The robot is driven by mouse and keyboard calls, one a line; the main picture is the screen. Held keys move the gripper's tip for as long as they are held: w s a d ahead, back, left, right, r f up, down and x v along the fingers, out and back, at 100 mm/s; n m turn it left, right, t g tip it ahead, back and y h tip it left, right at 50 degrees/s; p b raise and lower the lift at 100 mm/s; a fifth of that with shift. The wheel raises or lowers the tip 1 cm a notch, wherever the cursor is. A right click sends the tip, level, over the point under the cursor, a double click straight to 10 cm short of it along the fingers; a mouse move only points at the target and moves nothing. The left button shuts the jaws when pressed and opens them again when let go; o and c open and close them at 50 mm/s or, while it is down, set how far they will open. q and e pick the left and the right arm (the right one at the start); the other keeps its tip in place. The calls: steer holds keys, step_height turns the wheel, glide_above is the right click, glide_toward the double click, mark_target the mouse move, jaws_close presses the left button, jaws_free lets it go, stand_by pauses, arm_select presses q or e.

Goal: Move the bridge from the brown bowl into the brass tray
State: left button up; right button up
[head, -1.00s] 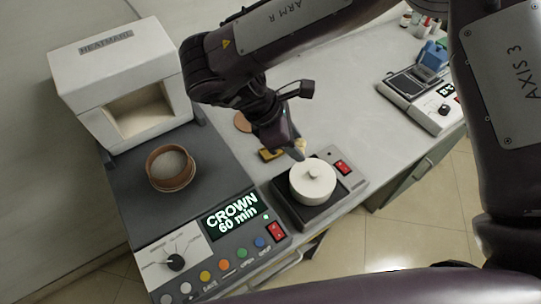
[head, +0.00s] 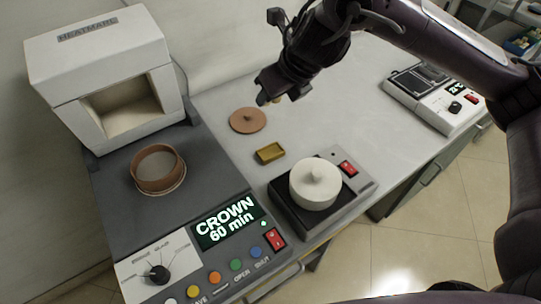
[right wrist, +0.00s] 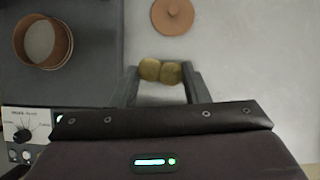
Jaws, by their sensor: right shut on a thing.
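The brown bowl (head: 146,184) stands on the dark furnace deck at left; its inside looks pale and empty. It also shows in the right wrist view (right wrist: 20,40). The small brass tray (head: 270,153) lies on the grey worktop, between the brown lid and the white pot. My right gripper (head: 277,97) is above the worktop, behind the tray in the picture. It is shut on the golden-tan, lobed bridge (right wrist: 160,70), which shows between the fingertips in the right wrist view. The tray is not distinct in that view. My left gripper is not in view.
A brown knobbed lid (head: 248,120) lies behind the tray. A white lidded pot (head: 315,184) sits on a dark-topped device at front right. The furnace (head: 105,75) stands at left. The worktop around the tray is clear.

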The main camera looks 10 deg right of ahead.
mark_target(269, 152)
steer(key=shift+w+d+r+n+g+y, duration=0.25)
steer(key=shift+w+n, duration=0.25)
steer(key=shift+n, duration=0.3)
steer(key=shift+w+b, duration=0.1)
steer(key=shift+b, duration=0.2)
step_height(269, 152, down, 20)
steer(key=shift+r, duration=0.15)
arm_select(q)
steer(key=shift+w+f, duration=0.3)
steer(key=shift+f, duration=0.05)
arm_select(e)
steer(key=shift+n, duration=0.3)
